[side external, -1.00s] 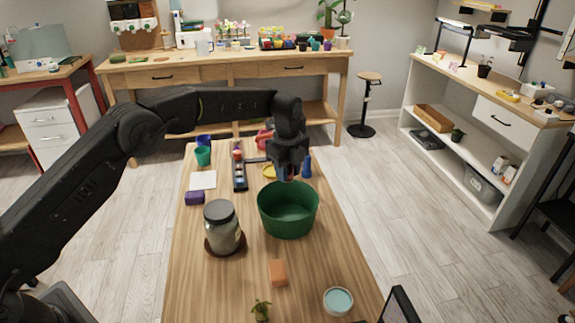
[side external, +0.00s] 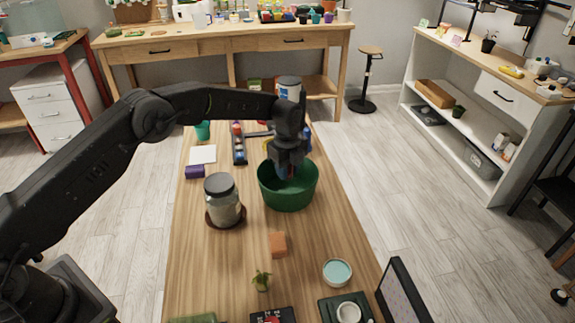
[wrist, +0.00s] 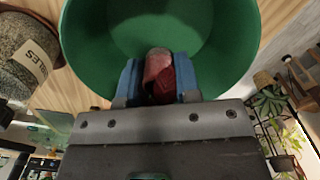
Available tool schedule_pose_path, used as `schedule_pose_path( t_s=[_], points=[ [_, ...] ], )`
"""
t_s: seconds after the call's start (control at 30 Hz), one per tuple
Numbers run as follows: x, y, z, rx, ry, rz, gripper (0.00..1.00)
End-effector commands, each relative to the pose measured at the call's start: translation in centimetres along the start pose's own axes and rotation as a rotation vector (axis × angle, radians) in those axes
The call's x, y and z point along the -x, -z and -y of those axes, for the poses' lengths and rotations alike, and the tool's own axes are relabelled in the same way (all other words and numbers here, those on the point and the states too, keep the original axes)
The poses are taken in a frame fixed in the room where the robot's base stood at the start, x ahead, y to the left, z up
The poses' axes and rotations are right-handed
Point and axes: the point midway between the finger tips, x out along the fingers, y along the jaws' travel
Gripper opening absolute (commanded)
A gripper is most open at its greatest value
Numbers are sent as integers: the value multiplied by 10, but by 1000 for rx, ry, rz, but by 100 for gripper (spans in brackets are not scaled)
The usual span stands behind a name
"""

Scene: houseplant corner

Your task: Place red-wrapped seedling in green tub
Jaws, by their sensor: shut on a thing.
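The green tub (side external: 290,199) stands on the wooden table, right of a lidded jar. My gripper (side external: 284,172) is at the tub's mouth in the side view, pointing down. In the wrist view my gripper (wrist: 158,82) has blue fingers shut on the red-wrapped seedling (wrist: 159,75), which shows a red wrap and a paler pinkish end. The tub (wrist: 90,45) lies behind it in that view, its inside open and empty where visible. The seedling is mostly hidden by the gripper in the side view. I cannot tell whether it touches the tub's bottom.
The jar of pebbles (side external: 223,205) stands close left of the tub. An orange block (side external: 278,245), a small plant (side external: 261,281) and a teal-filled bowl (side external: 337,272) are nearer the camera. The table's right edge is close to the tub.

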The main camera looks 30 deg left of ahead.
Motion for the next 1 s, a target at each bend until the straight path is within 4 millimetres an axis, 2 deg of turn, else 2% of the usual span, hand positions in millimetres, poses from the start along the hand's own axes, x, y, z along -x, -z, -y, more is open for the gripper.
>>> schedule_pose_path(
  t_s=[0.17, 0.2, 0.5, 1.0],
  points=[
    [0, 0, 0, 0, 0, 0, 8],
    [0, 0, 0, 0, 0, 0, 31],
    [0, 0, 0, 0, 0, 0, 60],
    [0, 0, 0, 0, 0, 0, 60]
  ],
)
